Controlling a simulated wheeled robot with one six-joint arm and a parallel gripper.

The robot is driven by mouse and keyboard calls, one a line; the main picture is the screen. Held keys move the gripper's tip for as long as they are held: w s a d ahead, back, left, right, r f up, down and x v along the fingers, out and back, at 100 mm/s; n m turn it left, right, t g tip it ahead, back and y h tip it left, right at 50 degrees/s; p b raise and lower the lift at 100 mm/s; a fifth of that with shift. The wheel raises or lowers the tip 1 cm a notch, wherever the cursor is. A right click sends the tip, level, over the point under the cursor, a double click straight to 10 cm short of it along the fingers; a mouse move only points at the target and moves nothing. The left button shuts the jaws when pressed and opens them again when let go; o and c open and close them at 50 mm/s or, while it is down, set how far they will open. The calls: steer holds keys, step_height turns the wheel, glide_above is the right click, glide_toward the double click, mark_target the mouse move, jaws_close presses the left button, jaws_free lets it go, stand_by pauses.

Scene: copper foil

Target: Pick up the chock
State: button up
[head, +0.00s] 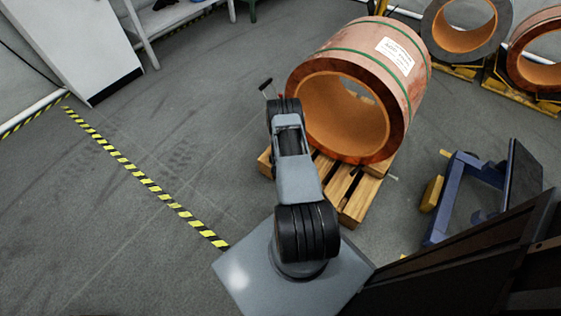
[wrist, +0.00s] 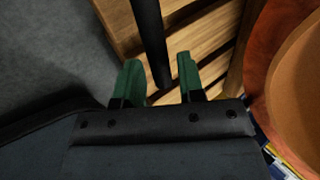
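In the wrist view my gripper (wrist: 159,72) has its two green fingers apart. A dark, straight rod (wrist: 150,38) runs down between them, with a narrow gap on each side. The rod's lower end lies near the fingertips, and I cannot tell what it joins. In the head view my arm hides the fingers, and a dark handle (head: 265,84) sticks out just left of the wrist. I cannot tell whether rod and handle belong to the chock. The chock itself is not clearly visible; a slanted wooden piece (wrist: 236,62) stands beside the coil in the wrist view.
A copper coil (head: 350,58) with green straps lies on a wooden pallet (head: 354,198), close right of my gripper. A blue frame (head: 445,205) with a yellow block (head: 432,193) stands at right. Floor (head: 150,120) at left is open, crossed by yellow-black tape (head: 147,183).

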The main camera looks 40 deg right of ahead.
steer(key=b+x, duration=0.2)
steer(key=x, duration=0.1)
steer(key=shift+s+d+f, duration=0.1)
steer(key=shift+s+f, duration=0.1)
steer(key=shift+f, duration=0.25)
steer(key=shift+w+d+f, duration=0.1)
steer(key=shift+d+f, duration=0.3)
steer(key=shift+f, duration=0.1)
steer(key=shift+c, duration=0.5)
jaws_close()
